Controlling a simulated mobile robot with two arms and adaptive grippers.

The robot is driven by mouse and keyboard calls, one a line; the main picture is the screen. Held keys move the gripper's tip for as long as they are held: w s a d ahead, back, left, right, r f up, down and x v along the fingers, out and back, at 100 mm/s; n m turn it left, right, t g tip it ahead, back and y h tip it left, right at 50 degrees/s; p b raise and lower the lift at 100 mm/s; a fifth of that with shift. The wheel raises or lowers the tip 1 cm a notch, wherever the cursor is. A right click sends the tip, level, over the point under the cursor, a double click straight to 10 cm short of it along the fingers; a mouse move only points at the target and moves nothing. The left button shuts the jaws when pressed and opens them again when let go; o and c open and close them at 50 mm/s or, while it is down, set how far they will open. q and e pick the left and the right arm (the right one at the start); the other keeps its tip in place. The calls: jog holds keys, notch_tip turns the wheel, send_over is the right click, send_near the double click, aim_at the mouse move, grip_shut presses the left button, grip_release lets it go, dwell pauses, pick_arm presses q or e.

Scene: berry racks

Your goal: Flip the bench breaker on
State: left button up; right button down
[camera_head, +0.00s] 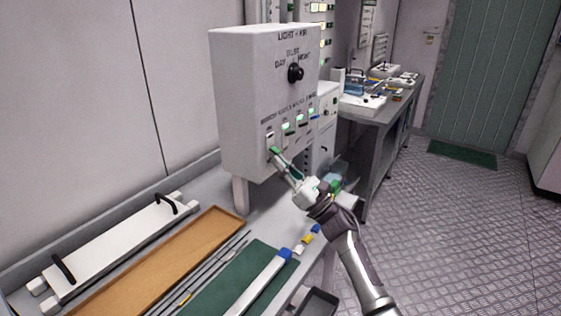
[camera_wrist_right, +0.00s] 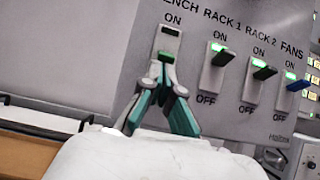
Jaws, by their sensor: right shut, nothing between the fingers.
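The bench breaker (camera_head: 270,137) is the leftmost switch in the row on the grey box's front. In the right wrist view its plate (camera_wrist_right: 169,42) sits under the word ON, with a dark, unlit window. My right gripper (camera_wrist_right: 163,72) is shut and empty, its teal fingertips together at the lower part of this switch. In the head view the right gripper (camera_head: 275,153) reaches up to the switch from the lower right. My left gripper is not in view.
Close to the right are the rack 1 (camera_wrist_right: 222,57), rack 2 (camera_wrist_right: 263,72) and blue fans (camera_wrist_right: 298,86) switches, with green lit windows. A black knob (camera_head: 295,73) sits above. The bench below holds a wooden tray (camera_head: 216,212) and a green mat (camera_head: 250,258).

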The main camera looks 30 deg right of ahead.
jog(key=shift+s+r+g+p, duration=0.15)
jog(key=shift+r+g+p, duration=0.3)
jog(key=shift+p, duration=0.25)
jog(key=r+g+p, duration=0.1)
jog(key=p, duration=0.2)
jog(key=g+h+p, duration=0.1)
jog(key=g+p, duration=0.1)
jog(key=p, duration=0.2)
jog(key=s+r+g+p, duration=0.1)
jog(key=p, duration=0.2)
jog(key=shift+s+d+r+h+p, duration=0.1)
jog(key=shift+d+r+h+p, duration=0.2)
jog(key=shift+r+h+p, duration=0.1)
jog(key=shift+f+g+b, duration=0.25)
jog(key=shift+f+b, duration=0.15)
jog(key=shift+f, duration=0.3)
